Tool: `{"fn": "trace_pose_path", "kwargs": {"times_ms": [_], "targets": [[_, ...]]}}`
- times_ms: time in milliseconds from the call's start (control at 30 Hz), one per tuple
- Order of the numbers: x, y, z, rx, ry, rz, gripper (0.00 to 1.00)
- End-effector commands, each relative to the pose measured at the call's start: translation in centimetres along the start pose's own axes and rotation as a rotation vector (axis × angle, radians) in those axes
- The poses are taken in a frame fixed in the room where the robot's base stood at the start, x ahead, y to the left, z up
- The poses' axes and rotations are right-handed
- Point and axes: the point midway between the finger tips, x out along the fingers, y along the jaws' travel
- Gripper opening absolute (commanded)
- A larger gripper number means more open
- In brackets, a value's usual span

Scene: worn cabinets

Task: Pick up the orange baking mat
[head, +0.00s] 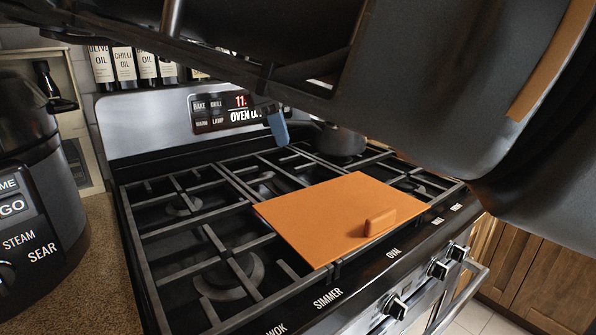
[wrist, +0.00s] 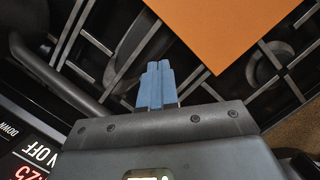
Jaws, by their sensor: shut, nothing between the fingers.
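The orange baking mat (head: 325,212) lies flat across the grates of the stove in the head view, toward its front right part. A small raised orange block (head: 379,222) shows on the mat near its front edge. In the wrist view the mat (wrist: 225,25) fills the upper middle and right, with a corner pointing down. My gripper (head: 281,142) has blue fingers and is over the back of the stove, behind the mat and apart from it. In the wrist view the blue fingers (wrist: 158,68) are together and empty.
The stove grates (head: 190,225) are bare to the left of the mat. A dark pot (head: 340,140) stands at the back right. A black cooker (head: 35,195) stands on the left counter. Oil bottles (head: 125,66) line the back. My arm covers the upper right.

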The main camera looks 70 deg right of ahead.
Motion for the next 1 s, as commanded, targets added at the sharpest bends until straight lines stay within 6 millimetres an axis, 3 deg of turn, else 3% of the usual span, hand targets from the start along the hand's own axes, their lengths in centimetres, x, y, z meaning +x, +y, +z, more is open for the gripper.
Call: {"fn": "trace_pose_path", "kwargs": {"times_ms": [133, 267, 700, 1000], "targets": [[-0.2, -0.2, -0.8, 0.001, 0.033, -0.009, 0.0], [1.2, -0.3, -0.8, 0.002, 0.032, -0.011, 0.0], [9.5, -0.3, -0.9, 0.002, 0.03, -0.01, 0.0], [10.4, -0.3, 2.4, 0.003, 0.031, -0.007, 0.0]]}}
